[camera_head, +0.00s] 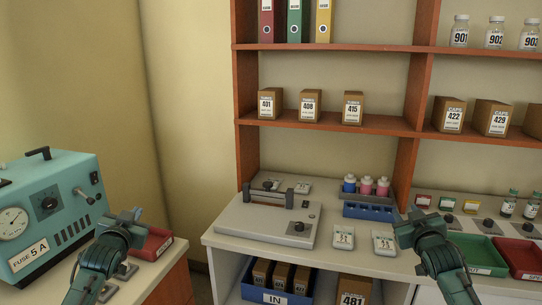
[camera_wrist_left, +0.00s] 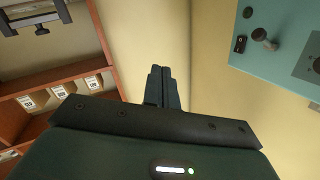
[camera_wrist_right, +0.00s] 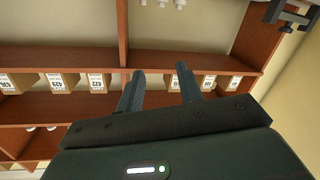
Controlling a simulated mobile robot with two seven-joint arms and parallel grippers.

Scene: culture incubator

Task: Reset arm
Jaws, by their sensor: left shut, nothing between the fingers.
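My left gripper (camera_head: 134,214) is raised at the left, between the teal machine and the white bench. In the left wrist view its fingers (camera_wrist_left: 161,72) are together with nothing between them. My right gripper (camera_head: 412,214) is raised in front of the bench's right part. In the right wrist view its fingers (camera_wrist_right: 160,74) stand apart and hold nothing. Neither gripper visibly touches any object.
A teal machine (camera_head: 60,204) with a dial stands at the left, beside a red tray (camera_head: 154,245). A grey device (camera_head: 266,222), a blue rack (camera_head: 370,211) and green tray (camera_head: 475,252) are on the bench. Shelves (camera_head: 330,122) hold boxes and bottles.

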